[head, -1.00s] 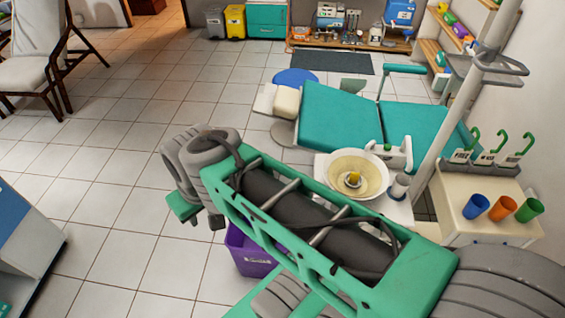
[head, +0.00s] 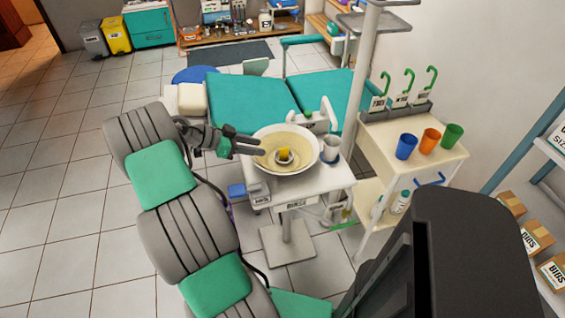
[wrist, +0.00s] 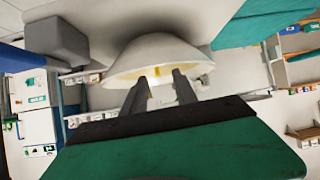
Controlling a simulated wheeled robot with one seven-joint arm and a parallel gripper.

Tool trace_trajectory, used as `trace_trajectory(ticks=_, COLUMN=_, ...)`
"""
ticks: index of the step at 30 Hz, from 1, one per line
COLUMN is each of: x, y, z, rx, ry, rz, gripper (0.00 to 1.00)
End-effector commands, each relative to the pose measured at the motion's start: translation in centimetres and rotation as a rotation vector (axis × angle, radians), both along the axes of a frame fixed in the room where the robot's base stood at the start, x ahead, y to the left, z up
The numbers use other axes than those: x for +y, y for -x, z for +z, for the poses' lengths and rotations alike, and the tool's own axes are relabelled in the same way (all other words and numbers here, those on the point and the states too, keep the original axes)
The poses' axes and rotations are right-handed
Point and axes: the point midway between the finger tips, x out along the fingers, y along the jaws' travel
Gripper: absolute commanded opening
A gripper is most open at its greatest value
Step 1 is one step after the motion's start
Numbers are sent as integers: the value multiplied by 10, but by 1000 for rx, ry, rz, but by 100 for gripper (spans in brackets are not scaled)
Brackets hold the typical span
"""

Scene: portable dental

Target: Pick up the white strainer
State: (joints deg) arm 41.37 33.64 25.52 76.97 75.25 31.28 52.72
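A round cream basin (head: 306,165) stands on a white stand beside the teal dental chair. In its middle sits a small pale round piece (head: 284,161), seemingly the white strainer, with a yellow object (head: 284,152) in it. My gripper (head: 260,146) reaches in from the left, its fingers over the basin's left rim and short of the strainer. In the wrist view my gripper (wrist: 159,75) has its two fingers apart, with the basin (wrist: 165,50) ahead. A bit of yellow shows between the fingers there; the strainer itself is not clear.
A grey-white cup (head: 330,149) stands by the basin's right side, with a white faucet unit (head: 318,121) behind. A cart (head: 395,139) with blue, orange and green cups is to the right. A pole rises beside it. Floor at left is clear.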

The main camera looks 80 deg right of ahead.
Motion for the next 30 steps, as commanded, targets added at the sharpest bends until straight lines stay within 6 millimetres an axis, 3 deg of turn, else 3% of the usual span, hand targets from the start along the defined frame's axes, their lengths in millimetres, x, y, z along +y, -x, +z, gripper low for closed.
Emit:
trace_trajectory(ticks=3, x=-7, y=24, z=-10, rx=23, ry=45, rz=-68, gripper=35)
trace_trajectory(ticks=16, x=-40, y=76, z=-32, rx=23, ry=45, rz=-69, gripper=35)
trace_trajectory(ticks=25, x=-44, y=81, z=-36, rx=22, ry=47, rz=-66, gripper=34)
trace_trajectory(ticks=30, x=-44, y=81, z=-36, rx=22, ry=47, rz=-66, gripper=20)
